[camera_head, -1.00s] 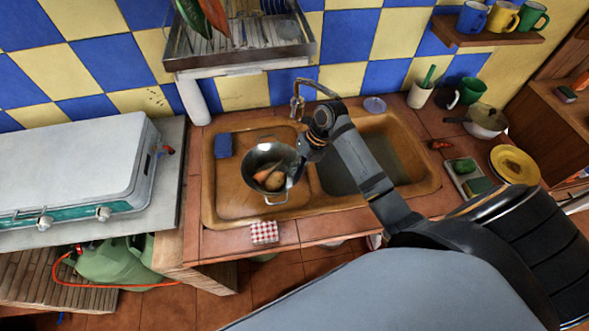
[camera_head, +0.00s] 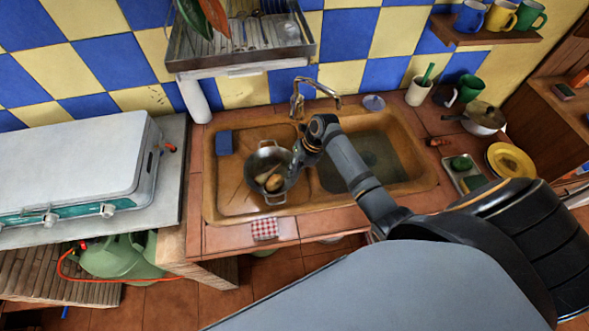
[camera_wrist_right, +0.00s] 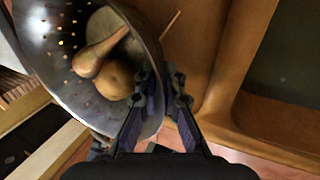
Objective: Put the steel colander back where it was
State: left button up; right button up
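My left gripper is not in view.
The brown sink (camera_head: 213,190) has a blue sponge (camera_head: 224,142) at its left and a faucet (camera_head: 297,100) behind. A checked cloth (camera_head: 265,229) lies on the front edge. A dish rack (camera_head: 240,57) hangs above. The right basin is beside my arm.

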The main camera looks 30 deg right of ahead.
jog(key=o, duration=0.3)
jog(key=shift+r, duration=0.15)
jog(key=shift+d+r, duration=0.15)
jog(key=shift+r, duration=0.1)
jog(key=b+v, duration=0.3)
jog(key=v, duration=0.8)
jog(key=shift+r, duration=0.25)
jog(key=shift+d, duration=0.1)
